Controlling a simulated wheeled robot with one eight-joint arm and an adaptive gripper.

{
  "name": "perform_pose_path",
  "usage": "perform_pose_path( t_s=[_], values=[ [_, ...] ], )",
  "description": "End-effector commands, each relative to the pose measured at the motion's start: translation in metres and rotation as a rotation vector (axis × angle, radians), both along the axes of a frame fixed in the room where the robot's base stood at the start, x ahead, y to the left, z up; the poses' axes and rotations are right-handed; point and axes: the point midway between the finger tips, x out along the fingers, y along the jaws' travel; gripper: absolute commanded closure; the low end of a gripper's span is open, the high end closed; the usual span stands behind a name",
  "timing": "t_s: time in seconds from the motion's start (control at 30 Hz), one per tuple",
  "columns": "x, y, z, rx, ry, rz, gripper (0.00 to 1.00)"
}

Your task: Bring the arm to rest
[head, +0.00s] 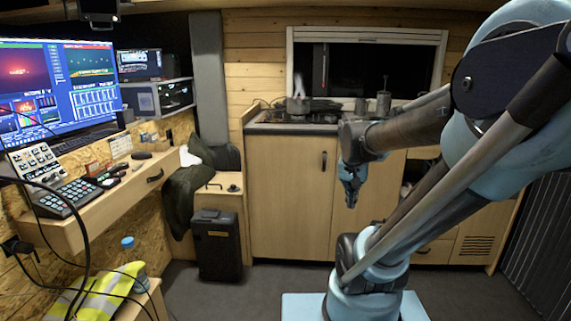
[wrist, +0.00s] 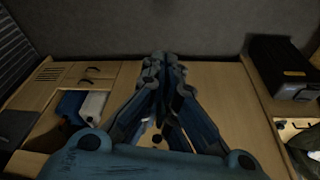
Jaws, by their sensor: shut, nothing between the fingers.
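My gripper (head: 350,195) hangs at the end of my raised arm in the head view, in front of the wooden cabinet (head: 290,190). Its fingers point down and hold nothing.
A black case (head: 216,245) stands on the floor left of the cabinet. A desk (head: 110,195) with keyboards and a monitor (head: 60,80) lines the left. A stove with a pot (head: 298,104) sits on the counter. The middle floor (head: 250,295) is clear.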

Motion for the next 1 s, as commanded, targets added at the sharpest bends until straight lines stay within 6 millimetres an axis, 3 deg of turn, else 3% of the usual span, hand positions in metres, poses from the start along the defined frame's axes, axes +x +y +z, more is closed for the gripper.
perform_pose_path(
  t_s=[0.2, 0.43, 0.6, 1.0],
  values=[
    [-0.054, 0.009, -0.026, 0.013, 0.040, 0.173, 1.00],
    [-0.094, 0.019, -0.052, 0.024, 0.065, 0.327, 1.00],
    [-0.106, 0.024, -0.061, 0.028, 0.072, 0.381, 1.00],
    [-0.107, 0.024, -0.062, 0.029, 0.073, 0.389, 1.00]
  ],
)
